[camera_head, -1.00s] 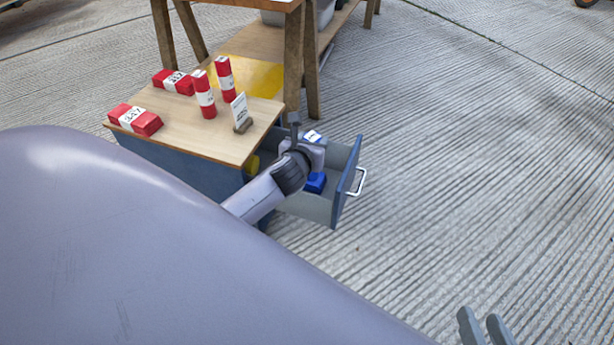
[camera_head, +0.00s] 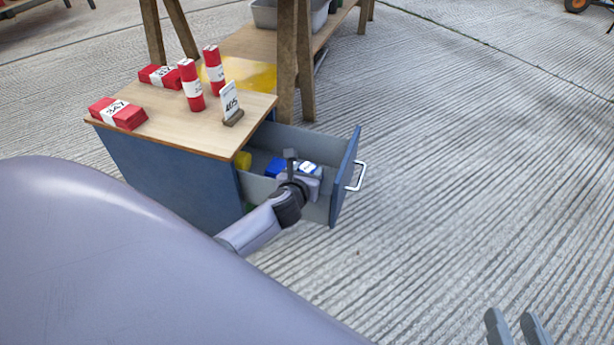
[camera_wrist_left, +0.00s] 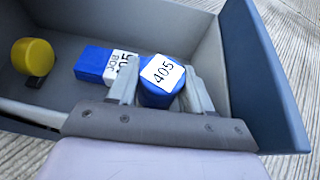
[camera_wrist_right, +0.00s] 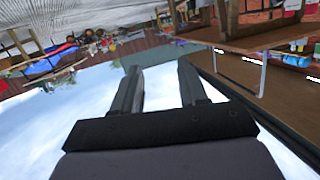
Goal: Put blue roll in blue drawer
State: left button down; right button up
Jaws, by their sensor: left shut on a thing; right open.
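The blue roll (camera_wrist_left: 165,92) stands between the fingers of my left gripper (camera_wrist_left: 161,95), which is shut on it; its white end label reads 405. In the head view, the left gripper (camera_head: 297,172) is inside the open blue drawer (camera_head: 345,178), and the roll's labelled end (camera_head: 309,168) shows there. Whether the roll touches the drawer floor cannot be seen. A blue box (camera_wrist_left: 92,63) with a white band lies in the drawer beside the roll; it also shows in the head view (camera_head: 274,167). My right gripper (camera_head: 517,328) is open and empty, away from the drawer.
A yellow round thing (camera_wrist_left: 33,57) sits at the drawer's inner end. Red rolls (camera_head: 190,85) and red boxes (camera_head: 118,113) stand and lie on the cabinet top (camera_head: 165,125) beside a 405 sign (camera_head: 230,103). A wooden table (camera_head: 288,60) stands behind.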

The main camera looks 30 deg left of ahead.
pick_arm(q)
jog(key=shift+f, duration=0.1)
jog(key=shift+c, duration=2.4)
grip_release()
pick_arm(e)
jog(key=shift+r, duration=0.1)
pick_arm(q)
jog(key=p+v, duration=0.5)
jog(key=v, duration=0.7)
jog(key=shift+p, duration=0.3)
pick_arm(e)
jog(key=a+g, duration=0.1)
jog(key=a+m+g+y, duration=0.1)
jog(key=a, duration=0.1)
jog(key=shift+w+a+m, duration=0.1)
jog(key=shift+w+m, duration=0.2)
jog(key=shift+w, duration=0.1)
